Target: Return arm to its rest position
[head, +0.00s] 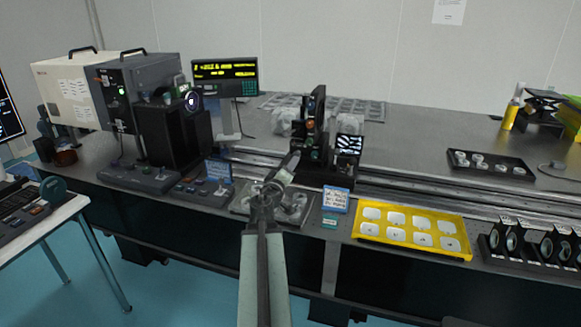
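My arm reaches forward from the bottom middle of the head view, over the front edge of the optical table (400,152). My gripper (290,163) is at the arm's far end, in front of the black optical mount (313,130). The gripper is small and dark in the picture, and its fingers cannot be made out clearly. I cannot tell whether it holds anything or touches the mount.
A yellow tray (365,239) with white pieces lies right of my arm, beside a row of black lens holders (513,238). A metal plate with round parts (240,206) lies under the arm. Control boxes, a grey instrument (140,85) and a display (225,70) stand left.

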